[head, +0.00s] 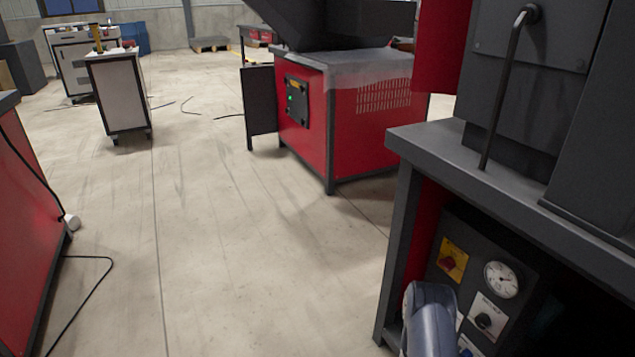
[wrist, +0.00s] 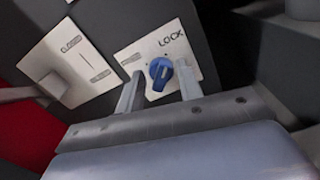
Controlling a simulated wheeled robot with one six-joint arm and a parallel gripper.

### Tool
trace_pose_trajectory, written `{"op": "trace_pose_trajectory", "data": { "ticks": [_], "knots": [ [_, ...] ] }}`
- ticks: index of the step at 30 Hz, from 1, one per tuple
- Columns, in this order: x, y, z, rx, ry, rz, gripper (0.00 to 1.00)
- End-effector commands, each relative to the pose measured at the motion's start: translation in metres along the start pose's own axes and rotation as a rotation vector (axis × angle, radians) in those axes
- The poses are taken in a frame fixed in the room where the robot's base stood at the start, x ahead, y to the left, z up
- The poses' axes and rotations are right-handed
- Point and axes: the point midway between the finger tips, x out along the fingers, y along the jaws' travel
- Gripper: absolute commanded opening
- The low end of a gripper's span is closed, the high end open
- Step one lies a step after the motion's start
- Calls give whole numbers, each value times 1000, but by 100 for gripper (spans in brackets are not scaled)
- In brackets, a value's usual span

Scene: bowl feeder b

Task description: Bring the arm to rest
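In the wrist view my gripper (wrist: 157,88) has its two grey fingers spread apart, one to each side of a blue rotary knob (wrist: 160,73). I see a gap between each finger and the knob, but cannot tell whether the fingertips reach around it or stop short of it. The knob sits on a white plate marked LOCK. In the head view part of my arm (head: 428,318) shows at the bottom, in front of the control panel under the right-hand bench. My gripper is hidden there.
A second white plate (wrist: 70,70) with a grey lever is left of the knob plate. The panel carries a red-and-yellow switch (head: 450,262) and a dial gauge (head: 501,279). A red machine (head: 365,120) and a white cart (head: 118,92) stand beyond. The middle floor is mostly clear.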

Motion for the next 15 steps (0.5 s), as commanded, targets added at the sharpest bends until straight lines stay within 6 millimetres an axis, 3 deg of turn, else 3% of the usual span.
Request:
{"op": "trace_pose_trajectory", "data": {
  "ticks": [15],
  "knots": [
    [0,2,0,-403,0,0,35]
  ]
}}
